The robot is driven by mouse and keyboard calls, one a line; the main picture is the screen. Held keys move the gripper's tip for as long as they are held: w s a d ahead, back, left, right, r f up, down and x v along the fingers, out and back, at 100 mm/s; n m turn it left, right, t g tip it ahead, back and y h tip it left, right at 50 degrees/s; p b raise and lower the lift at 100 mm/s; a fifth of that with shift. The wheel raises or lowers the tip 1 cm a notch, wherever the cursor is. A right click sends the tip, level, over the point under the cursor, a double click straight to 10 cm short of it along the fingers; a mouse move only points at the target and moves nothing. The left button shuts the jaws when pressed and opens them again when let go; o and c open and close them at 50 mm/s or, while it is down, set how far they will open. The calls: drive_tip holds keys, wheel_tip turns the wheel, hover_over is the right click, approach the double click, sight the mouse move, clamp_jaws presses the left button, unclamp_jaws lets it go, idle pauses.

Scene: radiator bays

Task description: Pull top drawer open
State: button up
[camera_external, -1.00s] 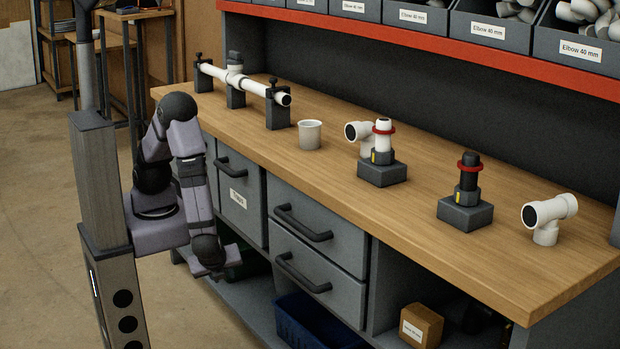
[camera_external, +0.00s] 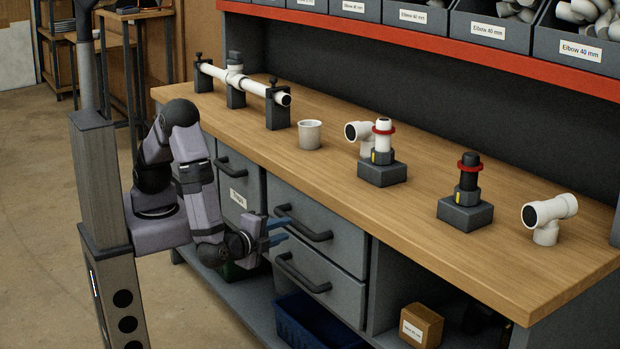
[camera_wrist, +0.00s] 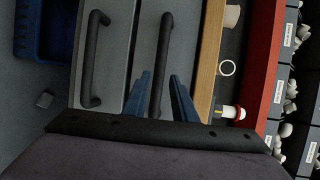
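The top drawer (camera_external: 333,233) is a grey front under the wooden worktop with a dark bar handle (camera_external: 308,228). It looks shut, flush with the drawer below. My gripper (camera_external: 286,229) is open, with two blue fingers pointing at the left end of this handle. In the wrist view, which is turned on its side, the top handle (camera_wrist: 164,50) runs up between my two spread fingers (camera_wrist: 161,76). Nothing is gripped. I cannot tell whether the fingertips reach past the bar or touch it.
The lower drawer (camera_external: 342,292) has a like handle (camera_external: 300,275) close beneath. A cupboard door (camera_external: 240,200) is to the left. A blue crate (camera_external: 300,325) stands on the low shelf. A white cup (camera_external: 310,135) and pipe fittings stand on the worktop (camera_external: 430,235).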

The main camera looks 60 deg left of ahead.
sight(294, 225)
drive_tip(key=shift+p+x, duration=0.3)
drive_tip(key=shift+x, duration=3.35)
drive_tip(key=shift+c, duration=0.6)
clamp_jaws()
